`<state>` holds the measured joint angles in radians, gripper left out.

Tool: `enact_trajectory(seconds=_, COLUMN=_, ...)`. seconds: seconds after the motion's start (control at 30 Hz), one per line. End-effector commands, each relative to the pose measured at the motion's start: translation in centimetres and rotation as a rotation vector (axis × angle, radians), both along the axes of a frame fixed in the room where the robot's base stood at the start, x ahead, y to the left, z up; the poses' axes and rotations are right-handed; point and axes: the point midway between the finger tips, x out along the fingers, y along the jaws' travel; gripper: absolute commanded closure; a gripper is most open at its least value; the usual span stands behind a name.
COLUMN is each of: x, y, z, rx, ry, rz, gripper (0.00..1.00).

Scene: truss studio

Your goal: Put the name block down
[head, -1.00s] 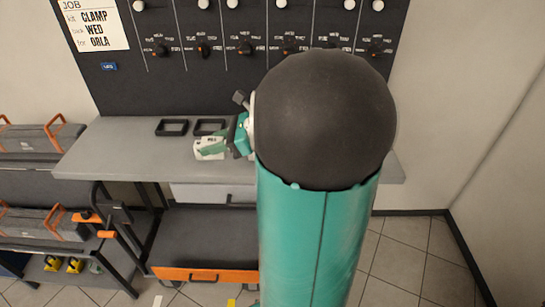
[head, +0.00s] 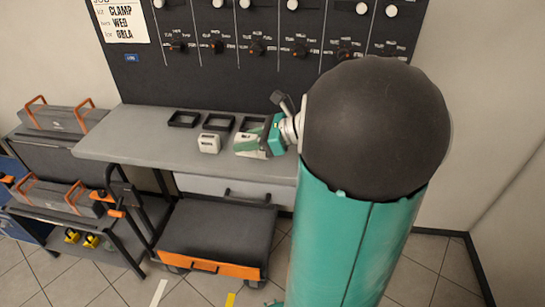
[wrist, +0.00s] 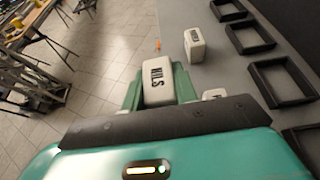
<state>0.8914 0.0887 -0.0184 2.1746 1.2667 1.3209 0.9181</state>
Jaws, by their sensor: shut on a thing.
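In the wrist view, a white block lettered NILS (wrist: 158,82) sits between the green fingers of my gripper (wrist: 160,88). My gripper is shut on this block. In the head view my gripper (head: 262,141) is at the grey shelf (head: 120,140), with the held block (head: 243,146) partly covered by the fingers. I cannot tell whether the block touches the shelf. A second white block (head: 209,142) stands on the shelf to the left of my gripper, and also shows in the wrist view (wrist: 194,46). A third white block (wrist: 213,94) is mostly hidden beside my gripper.
Several black frames stand in a row on the shelf, including a left one (head: 183,119) and a middle one (head: 217,121). A dark panel with knobs (head: 250,60) rises behind, with a job card (head: 122,20). A dark cart with an orange front (head: 205,262) stands below.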

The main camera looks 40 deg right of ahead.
Motion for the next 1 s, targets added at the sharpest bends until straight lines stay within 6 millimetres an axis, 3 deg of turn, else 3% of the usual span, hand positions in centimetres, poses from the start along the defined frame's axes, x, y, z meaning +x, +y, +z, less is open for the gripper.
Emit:
enact_trajectory(seconds=0.07, x=0.1, y=0.1, z=0.0, rx=0.000, ry=0.000, rz=0.001, gripper=0.94)
enact_trajectory(seconds=0.33, x=3.1, y=4.7, z=-2.5, rx=0.001, ry=0.002, rz=-0.067, gripper=0.94)
enact_trajectory(seconds=0.8, x=10.0, y=15.5, z=-9.0, rx=0.002, ry=0.006, rz=-0.249, gripper=0.94)
enact_trajectory(seconds=1.0, x=12.1, y=18.5, z=-10.8, rx=0.001, ry=0.005, rz=-0.308, gripper=0.94)
